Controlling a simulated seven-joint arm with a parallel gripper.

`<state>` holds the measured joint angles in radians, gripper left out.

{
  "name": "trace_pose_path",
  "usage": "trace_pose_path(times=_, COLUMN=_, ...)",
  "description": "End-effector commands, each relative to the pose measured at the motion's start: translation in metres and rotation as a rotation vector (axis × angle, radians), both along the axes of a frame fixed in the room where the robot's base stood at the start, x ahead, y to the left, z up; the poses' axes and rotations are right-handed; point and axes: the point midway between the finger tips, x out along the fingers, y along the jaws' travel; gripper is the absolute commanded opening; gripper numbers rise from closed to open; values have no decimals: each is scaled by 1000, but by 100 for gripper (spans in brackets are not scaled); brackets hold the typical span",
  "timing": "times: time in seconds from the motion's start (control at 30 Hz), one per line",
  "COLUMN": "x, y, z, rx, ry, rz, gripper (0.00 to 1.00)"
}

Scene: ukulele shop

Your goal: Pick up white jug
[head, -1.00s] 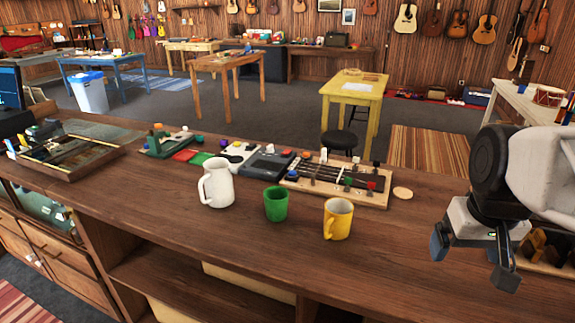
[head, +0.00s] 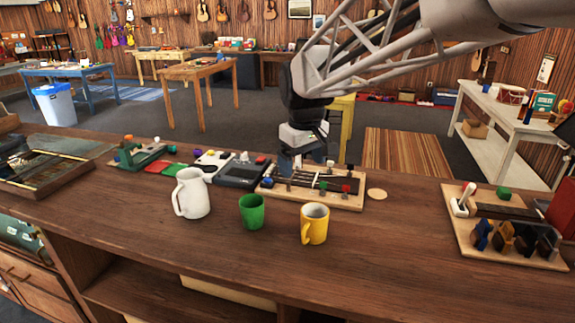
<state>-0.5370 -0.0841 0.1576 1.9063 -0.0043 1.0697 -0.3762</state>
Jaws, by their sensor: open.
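The white jug (head: 192,194) stands upright on the wooden counter (head: 400,260), its handle on the left side. My gripper (head: 295,163) is in the air above the back part of the counter, up and to the right of the jug and apart from it. Its fingers show small and dark in front of the fretboard piece, and they hold nothing that I can see. The gripper is open. Nothing covers the jug.
A green cup (head: 252,212) and a yellow mug (head: 314,224) stand to the right of the jug. Behind them lie a dark grey device (head: 240,171) and a fretboard on a wooden board (head: 345,199). A board with tools (head: 480,240) is at right. The counter's front strip is clear.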

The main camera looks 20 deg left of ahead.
Motion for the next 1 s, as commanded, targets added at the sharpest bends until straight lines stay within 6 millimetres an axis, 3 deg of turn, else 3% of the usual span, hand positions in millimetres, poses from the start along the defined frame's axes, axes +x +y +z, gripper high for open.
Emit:
trace_pose_path(times=0.03, x=5, y=21, z=-3, rx=-4, ry=5, rz=37, gripper=90)
trace_pose_path(times=0.3, x=20, y=120, z=-17, rx=-24, ry=25, rz=213, gripper=90)
trace_pose_path(times=0.7, x=12, y=275, z=-52, rx=-52, ry=51, rz=475, gripper=90)
trace_pose_path(times=0.9, x=-1, y=333, z=-69, rx=-63, ry=62, rz=572, gripper=90)
trace_pose_path(times=1.0, x=-5, y=349, z=-73, rx=-65, ry=63, rz=599, gripper=90)
